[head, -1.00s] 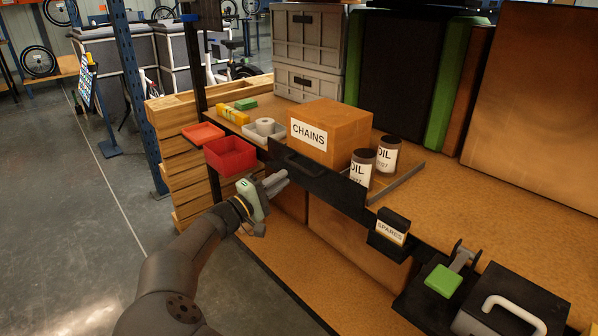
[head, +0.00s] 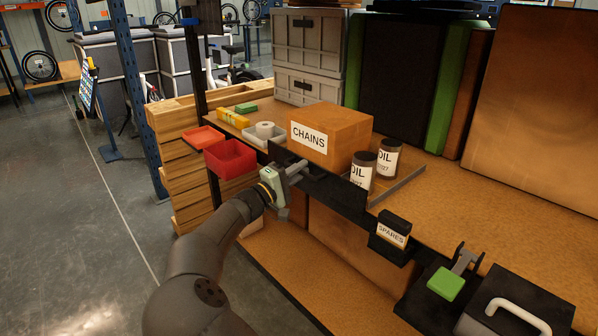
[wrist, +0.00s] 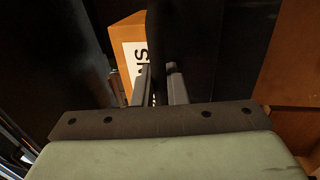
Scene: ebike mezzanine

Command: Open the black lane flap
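The black lane flap (head: 335,190) is a dark panel along the front edge of the shelf, below the CHAINS box. It stands upright, and a dark handle bar is on its left part. My gripper (head: 298,168) is at this left part, in front of the flap. In the wrist view the two grey fingers (wrist: 160,82) stand a little apart, with the dark handle bar (wrist: 165,35) lined up between them. I cannot tell whether the fingers touch the bar. My gripper hides part of the flap and its handle in the head view.
The orange CHAINS box (head: 345,130) and two OIL cans (head: 362,172) stand close behind the flap. A red bin (head: 230,158) is left of my gripper. A black SPARES holder (head: 391,236) and a green-ended lever (head: 445,284) are to the right. The lower wooden shelf (head: 285,275) is bare.

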